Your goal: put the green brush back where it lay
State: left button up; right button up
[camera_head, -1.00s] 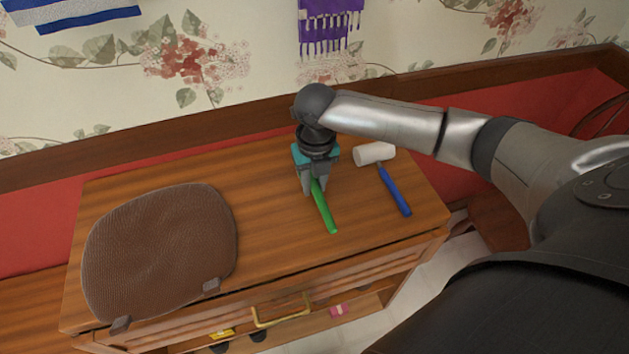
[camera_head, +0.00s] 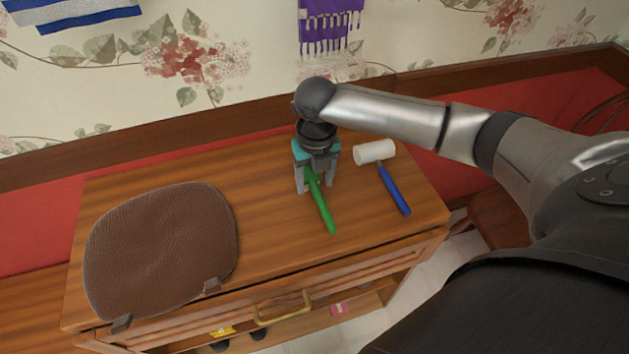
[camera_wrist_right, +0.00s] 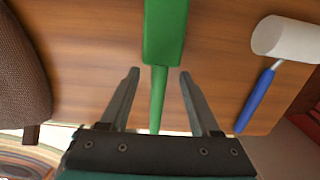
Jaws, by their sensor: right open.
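The green brush (camera_head: 322,206) lies on the wooden cabinet top (camera_head: 265,225), its handle pointing toward the front edge. My right gripper (camera_head: 316,188) is open above the brush, with a finger on each side of it. In the right wrist view, the brush (camera_wrist_right: 160,70) runs between the two open fingers (camera_wrist_right: 157,75), with clear gaps on both sides. The far end of the brush is partly hidden under the gripper in the head view. My left gripper is not in view.
A blue-handled roller (camera_head: 393,189) with a white head lies just right of the brush. A brown cushion-like pad (camera_head: 160,250) covers the left of the top. A handled drawer (camera_head: 282,307) is below the front edge. The wall rises behind.

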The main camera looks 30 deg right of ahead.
notch_tip(320, 180, up, 14)
jog(key=p, duration=0.3)
jog(key=shift+s+a+f, duration=0.15)
jog(key=shift+s, duration=0.2)
